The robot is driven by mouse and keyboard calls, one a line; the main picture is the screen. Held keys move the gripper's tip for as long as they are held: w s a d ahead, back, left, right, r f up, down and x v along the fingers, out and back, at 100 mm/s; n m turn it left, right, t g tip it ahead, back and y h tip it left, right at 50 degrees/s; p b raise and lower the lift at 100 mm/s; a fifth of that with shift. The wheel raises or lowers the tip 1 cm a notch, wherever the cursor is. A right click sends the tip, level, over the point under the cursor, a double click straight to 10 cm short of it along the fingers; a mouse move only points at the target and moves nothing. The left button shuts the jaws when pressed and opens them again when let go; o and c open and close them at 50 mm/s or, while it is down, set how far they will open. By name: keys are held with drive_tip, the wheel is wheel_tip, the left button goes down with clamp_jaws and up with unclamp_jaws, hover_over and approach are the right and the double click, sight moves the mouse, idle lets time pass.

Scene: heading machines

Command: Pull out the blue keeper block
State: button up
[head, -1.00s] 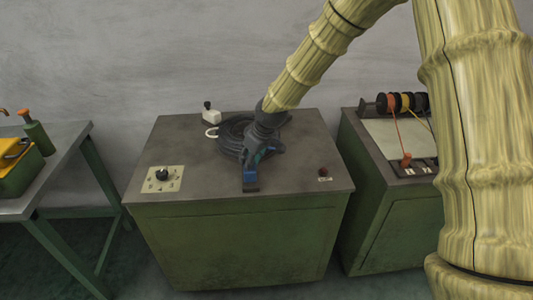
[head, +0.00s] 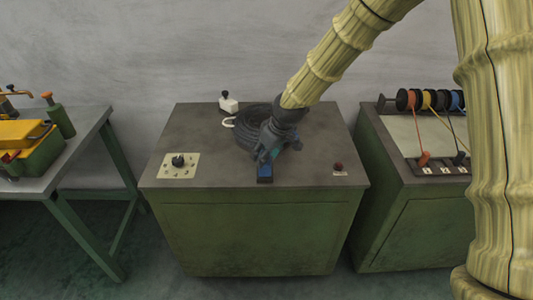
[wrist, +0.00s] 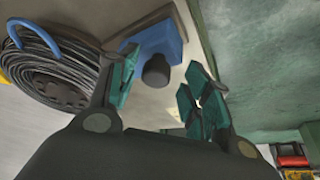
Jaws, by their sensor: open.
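The blue keeper block (head: 265,172) sits near the front middle of the green cabinet's grey top. In the wrist view the blue block (wrist: 160,40) shows with a dark round knob (wrist: 156,72) sticking out toward me. My gripper (head: 266,155) is just behind and above the block in the head view, and hides part of it. In the wrist view my gripper (wrist: 160,88) is open, with teal-padded fingers apart on either side of the knob. I cannot tell whether a finger touches the block.
A black cable coil (head: 247,137) lies behind my gripper. A white block with a black knob (head: 229,104), a dial plate (head: 178,166) and a red button (head: 338,168) are on the same top. A bench (head: 90,150) stands left, a spool cabinet (head: 405,190) right.

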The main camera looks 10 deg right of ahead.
drive_tip(key=v, duration=1.2)
drive_tip(key=shift+f, duration=0.1)
drive_tip(key=s+d+f+m+g, duration=0.1)
drive_tip(key=s+f+m, duration=0.1)
drive_tip(key=s+f, duration=0.6)
drive_tip(key=s+d+f+m, duration=0.1)
drive_tip(key=s+f, duration=0.3)
drive_tip(key=f, duration=0.8)
drive_tip(key=s+d+f+m+g, duration=0.1)
drive_tip(key=s+f+m, duration=0.1)
drive_tip(key=s+f, duration=0.6)
drive_tip(key=s+d+f+m+h, duration=0.1)
drive_tip(key=s+d+f, duration=0.2)
drive_tip(key=s+f, duration=0.4)
drive_tip(key=s+d+f+m+g+h, duration=0.1)
drive_tip(key=s+d+f, duration=0.3)
drive_tip(key=s, duration=1.1)
wheel_tip(320, 180, down, 3)
drive_tip(key=shift+d+m+h, duration=0.2)
drive_tip(key=shift+m+h, duration=0.2)
drive_tip(key=shift+m, duration=0.1)
drive_tip(key=shift+c, duration=0.5)
